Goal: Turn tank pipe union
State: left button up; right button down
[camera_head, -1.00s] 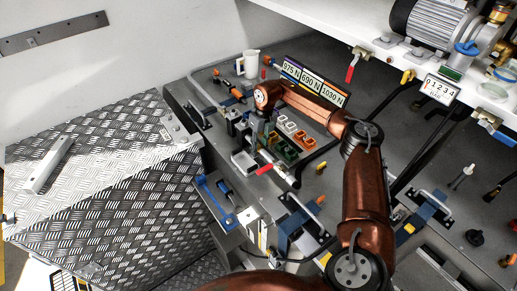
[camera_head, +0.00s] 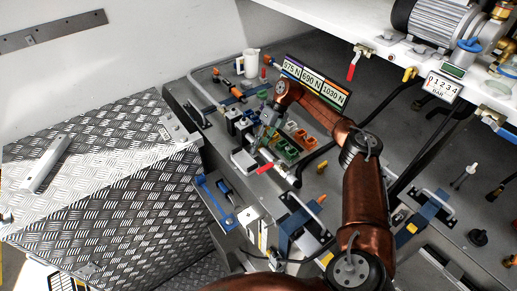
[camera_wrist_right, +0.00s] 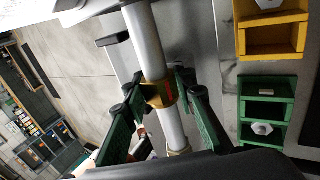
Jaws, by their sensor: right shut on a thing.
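In the right wrist view a brass-coloured pipe union (camera_wrist_right: 161,94) with a small red mark sits on a silver pipe (camera_wrist_right: 142,38). My right gripper (camera_wrist_right: 158,100), with green-faced fingers, is around it, one finger on each side, shut on the union. In the head view my right gripper (camera_head: 265,136) points down beside the small bins, and the union cannot be made out there. My left gripper is not in view.
Green and orange bins (camera_head: 287,148) with small parts are close to the right gripper. A red-handled valve (camera_head: 265,168) lies just in front. A white mug (camera_head: 251,62) and force labels (camera_head: 315,82) stand behind. Several strapped fittings and hoses crowd the right.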

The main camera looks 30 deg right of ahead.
jog(key=shift+y, duration=0.5)
jog(key=shift+f+b, duration=0.1)
jog(key=shift+b, duration=0.2)
jog(key=shift+f+y+b, duration=0.1)
jog(key=shift+y+b, duration=0.4)
jog(key=shift+b, duration=0.05)
jog(key=c, duration=1.5)
grip_release()
jog(key=shift+r, duration=0.2)
jog(key=shift+p+v, duration=0.3)
jog(key=shift+v, duration=1.95)
jog(key=shift+p+v, duration=0.4)
jog(key=shift+v, duration=1.35)
